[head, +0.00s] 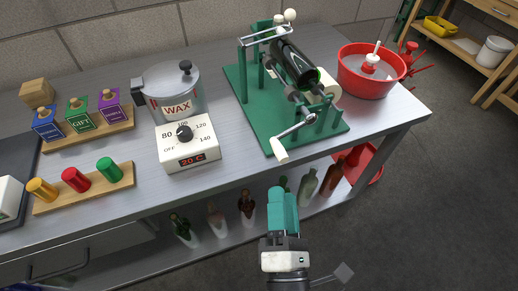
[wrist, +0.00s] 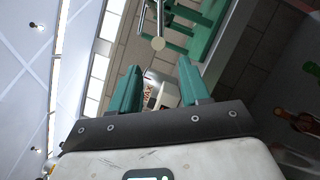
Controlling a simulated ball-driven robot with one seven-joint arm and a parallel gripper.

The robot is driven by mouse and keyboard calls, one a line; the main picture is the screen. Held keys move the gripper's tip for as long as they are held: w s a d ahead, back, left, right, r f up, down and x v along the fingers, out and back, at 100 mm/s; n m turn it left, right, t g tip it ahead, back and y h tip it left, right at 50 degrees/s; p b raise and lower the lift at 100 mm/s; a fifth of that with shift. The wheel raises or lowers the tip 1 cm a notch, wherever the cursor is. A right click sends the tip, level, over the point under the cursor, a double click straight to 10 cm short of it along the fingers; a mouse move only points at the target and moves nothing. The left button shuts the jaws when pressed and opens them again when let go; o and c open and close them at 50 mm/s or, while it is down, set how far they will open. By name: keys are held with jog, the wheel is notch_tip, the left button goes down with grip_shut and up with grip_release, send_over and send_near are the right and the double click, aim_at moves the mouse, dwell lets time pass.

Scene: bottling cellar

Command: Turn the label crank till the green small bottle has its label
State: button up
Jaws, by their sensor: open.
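The label machine has a green base (head: 250,110) and stands on the bench. A dark green bottle (head: 295,62) lies tilted on its rollers; I see no label on its visible side. A cream label roll (head: 328,86) sits beside the bottle's lower end. The label crank (head: 296,130) is at the machine's front, its white handle (head: 280,152) over the bench's front edge. My gripper (head: 283,194) is open and empty in front of the bench, below and apart from the handle. In the wrist view my gripper (wrist: 159,72) shows two spread teal fingers.
A wax pot (head: 172,92) and a white temperature box (head: 188,143) stand left of the machine. A red basin (head: 368,72) stands to its right. Several bottles stand on the shelf (head: 212,238) under the bench.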

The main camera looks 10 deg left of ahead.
aim_at(280, 149)
jog(key=p+x, duration=0.4)
jog(key=x, duration=0.6)
jog(key=shift+w+a+r, duration=0.2)
jog(key=shift+w, duration=0.15)
grip_shut()
